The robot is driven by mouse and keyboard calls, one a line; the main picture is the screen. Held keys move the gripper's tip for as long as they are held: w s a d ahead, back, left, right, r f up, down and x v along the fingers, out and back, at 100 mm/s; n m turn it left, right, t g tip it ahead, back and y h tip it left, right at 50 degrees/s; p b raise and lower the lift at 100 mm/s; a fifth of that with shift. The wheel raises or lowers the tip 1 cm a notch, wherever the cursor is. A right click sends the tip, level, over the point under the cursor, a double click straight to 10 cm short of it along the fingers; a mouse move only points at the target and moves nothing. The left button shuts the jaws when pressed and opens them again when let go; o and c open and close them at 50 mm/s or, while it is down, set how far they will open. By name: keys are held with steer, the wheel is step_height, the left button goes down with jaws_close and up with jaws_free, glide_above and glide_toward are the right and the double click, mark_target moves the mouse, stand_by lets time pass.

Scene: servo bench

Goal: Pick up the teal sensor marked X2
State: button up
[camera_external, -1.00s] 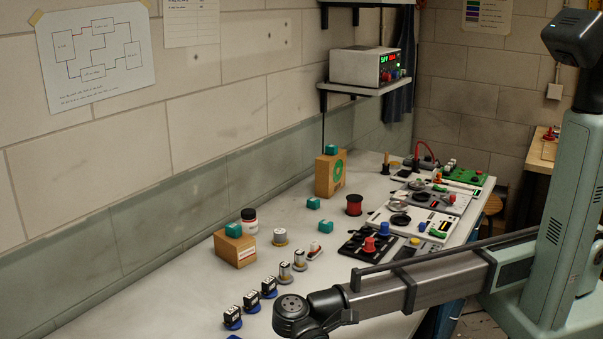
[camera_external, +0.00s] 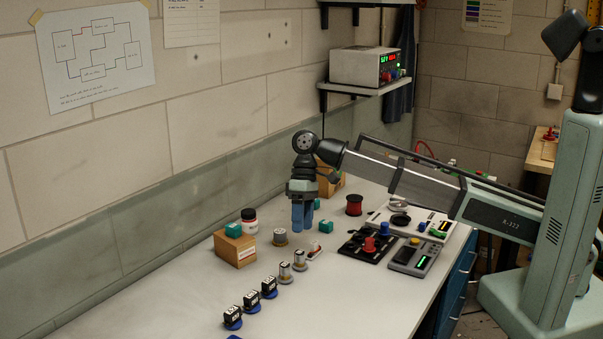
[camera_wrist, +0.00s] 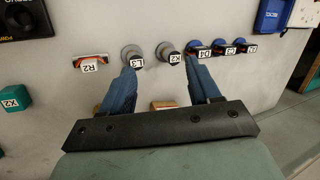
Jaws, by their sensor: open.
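The teal sensor marked X2 (camera_wrist: 15,98) is a small block at the left edge of the wrist view, its white label readable. By its place beyond R2, it appears to be the teal block (camera_external: 326,228) just right of my gripper (camera_external: 302,222) in the external view; no label is readable there. My gripper hangs fingers-down above the bench, open and empty. In the wrist view its two blue fingers (camera_wrist: 163,70) are apart, with X2 well to their left.
Below the fingertips stand cylinders L3 (camera_wrist: 133,57) and K3 (camera_wrist: 168,54), with R2 (camera_wrist: 90,64) beside them. Several black-topped parts (camera_external: 251,301) continue the row. A teal block (camera_external: 233,230) sits on a wooden block (camera_external: 235,249). A black board (camera_external: 365,245) lies right.

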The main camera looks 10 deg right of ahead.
steer(key=w+d+r+m+t+h, duration=0.1)
steer(key=w+d+t, duration=0.1)
steer(key=w+d, duration=0.6)
steer(key=w+d+r+m+t, duration=0.1)
steer(key=w+d+m+t, duration=0.15)
steer(key=w, duration=0.95)
glide_above(324, 222)
steer(key=shift+n, duration=0.45)
step_height(324, 222, down, 9)
steer(key=shift+s+d+r, duration=0.1)
steer(key=shift+w+f, duration=0.2)
steer(key=shift+f, duration=2.45)
steer(key=shift+c, duration=0.3)
steer(key=c, duration=1.1)
